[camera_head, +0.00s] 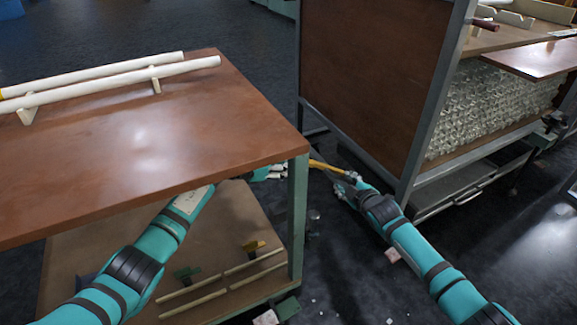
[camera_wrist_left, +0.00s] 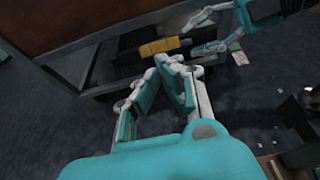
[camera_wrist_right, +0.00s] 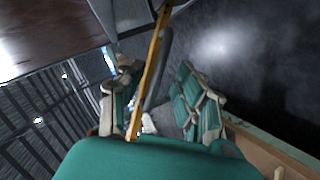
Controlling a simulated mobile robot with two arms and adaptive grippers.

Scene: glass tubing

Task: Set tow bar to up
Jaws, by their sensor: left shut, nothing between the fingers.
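The tow bar is a yellow bar (camera_head: 328,167), low down between the table corner and the brown-panelled cart. It shows as a short yellow block in the left wrist view (camera_wrist_left: 160,46). In the right wrist view, it runs as a long yellow strip (camera_wrist_right: 149,72). My right gripper (camera_head: 347,183) is open at the bar's right end, with the bar between its spread fingers, nearer the left one. I cannot tell if it touches. My left gripper (camera_wrist_left: 166,66) is shut and empty, short of the bar. In the head view, the table's edge and leg partly hide it.
A brown table (camera_head: 150,145) bears two long white tubes (camera_head: 120,80) on supports; my left arm passes beneath its top. Its green leg (camera_head: 298,215) stands close to my left gripper. The panelled cart (camera_head: 375,80) rises behind the bar. Debris lies on the dark floor.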

